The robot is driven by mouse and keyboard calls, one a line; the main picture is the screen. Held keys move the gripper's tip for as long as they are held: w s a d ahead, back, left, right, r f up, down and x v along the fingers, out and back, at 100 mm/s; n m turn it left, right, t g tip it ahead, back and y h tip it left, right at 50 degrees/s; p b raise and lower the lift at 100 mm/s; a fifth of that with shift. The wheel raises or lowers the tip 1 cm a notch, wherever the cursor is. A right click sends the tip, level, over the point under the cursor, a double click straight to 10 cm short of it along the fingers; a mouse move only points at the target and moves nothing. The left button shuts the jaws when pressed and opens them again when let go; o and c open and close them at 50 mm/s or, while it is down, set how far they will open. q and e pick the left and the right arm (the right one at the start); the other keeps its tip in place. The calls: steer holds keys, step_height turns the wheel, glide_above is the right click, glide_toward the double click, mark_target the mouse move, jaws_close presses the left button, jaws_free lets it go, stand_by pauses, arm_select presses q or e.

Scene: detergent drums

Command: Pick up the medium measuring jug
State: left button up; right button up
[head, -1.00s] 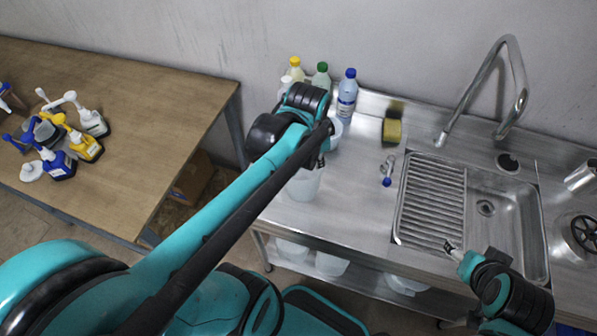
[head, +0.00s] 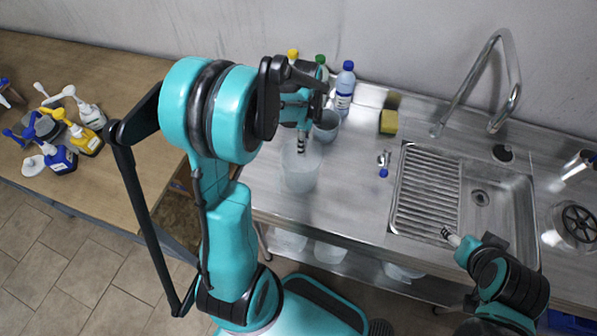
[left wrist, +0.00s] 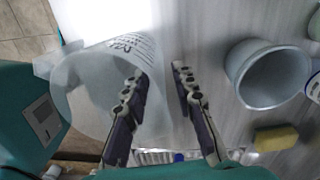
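A large translucent jug (head: 300,172) stands on the steel counter below my left gripper (head: 302,138). In the left wrist view this jug (left wrist: 95,75) shows printed markings. A smaller greyish jug (head: 327,126) stands behind it and shows on the right of the left wrist view (left wrist: 268,78). The frames do not show which one counts as medium. My left gripper (left wrist: 158,82) is open. Its fingers appear on either side of the translucent jug's near wall, with a gap; contact is not clear. My right gripper (head: 450,237) hangs over the sink's front left edge, its finger opening unclear.
Capped bottles, one blue (head: 345,88), stand behind the jugs. A yellow sponge (head: 388,122) and a small blue-tipped item (head: 384,164) lie left of the sink (head: 512,195) and its tall tap (head: 510,70). A wooden table (head: 110,80) on the left bears several dispenser bottles.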

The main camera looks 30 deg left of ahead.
arm_select(q)
steer(key=shift+f, duration=0.95)
jaws_close()
steer(key=shift+s+r, duration=0.1)
